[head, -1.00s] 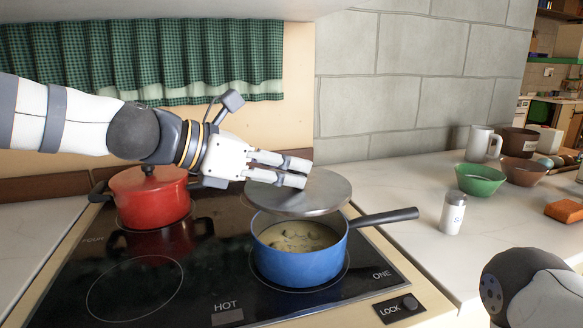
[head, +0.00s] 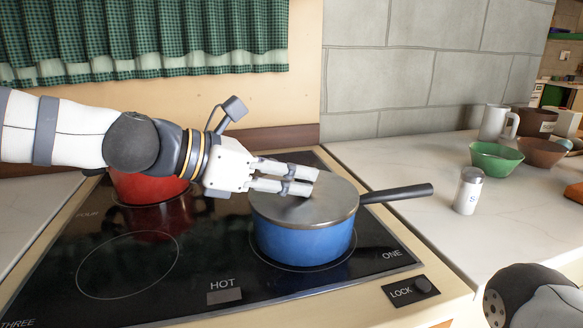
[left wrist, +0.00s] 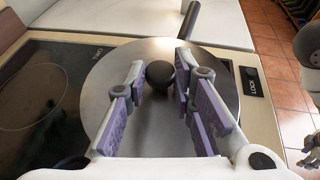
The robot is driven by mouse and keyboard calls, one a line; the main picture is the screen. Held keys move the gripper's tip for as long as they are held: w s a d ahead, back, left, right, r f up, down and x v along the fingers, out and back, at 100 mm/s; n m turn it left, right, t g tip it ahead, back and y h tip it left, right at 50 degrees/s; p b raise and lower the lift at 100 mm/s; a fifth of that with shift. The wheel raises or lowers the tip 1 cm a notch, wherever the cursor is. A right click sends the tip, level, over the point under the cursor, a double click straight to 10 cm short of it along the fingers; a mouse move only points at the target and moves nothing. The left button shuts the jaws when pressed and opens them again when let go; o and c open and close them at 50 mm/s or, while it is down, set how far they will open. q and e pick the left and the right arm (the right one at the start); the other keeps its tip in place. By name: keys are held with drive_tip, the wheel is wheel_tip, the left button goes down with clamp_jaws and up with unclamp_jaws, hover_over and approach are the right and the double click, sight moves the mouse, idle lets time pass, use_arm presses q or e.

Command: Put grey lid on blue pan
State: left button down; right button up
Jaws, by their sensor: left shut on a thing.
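The grey lid (head: 318,207) is a flat metal disc with a dark round knob (left wrist: 160,74). It lies level over the blue pan (head: 300,243) and covers its opening, its rim appearing to meet the pan's rim. The pan stands on the front right burner, its black handle (head: 395,193) pointing right. My left gripper (head: 308,181) is above the lid, its fingers on both sides of the knob and shut on it; it also shows in the left wrist view (left wrist: 160,90).
A red pot (head: 148,187) stands at the back left of the black hob (head: 60,270), partly behind my left arm. A white shaker (head: 467,192), green bowl (head: 496,160), brown bowl (head: 541,153) and white mug (head: 494,122) stand on the right counter. The front left burner is clear.

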use_arm(q)
drive_tip(key=c, duration=1.3)
unclamp_jaws()
drive_tip(key=shift+a, duration=0.1)
drive_tip(key=v, duration=1.2)
